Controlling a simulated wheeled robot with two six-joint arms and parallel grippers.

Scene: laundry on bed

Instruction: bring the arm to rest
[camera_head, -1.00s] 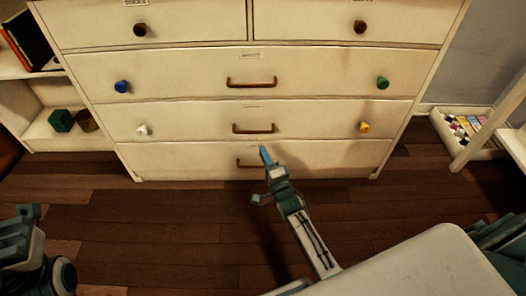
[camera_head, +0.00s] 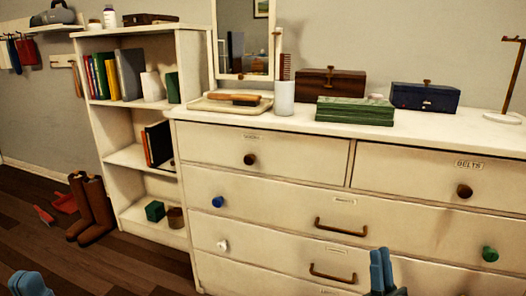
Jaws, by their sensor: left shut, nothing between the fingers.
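My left gripper (camera_head: 28,284) shows only its blue fingertips at the bottom left corner. They are together and empty, over the wooden floor. My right gripper (camera_head: 382,272) shows its blue fingers upright at the bottom edge, in front of the cream dresser (camera_head: 270,190). Its fingers look close together, but I cannot tell whether they are fully shut. I see nothing held in it. The rest of both arms is out of view.
The dresser drawers in view look closed. A brass handle (camera_head: 333,271) is left of my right gripper. A bookshelf (camera_head: 118,125) stands at left, with brown boots (camera_head: 92,208) and a red dustpan (camera_head: 64,203) on the floor.

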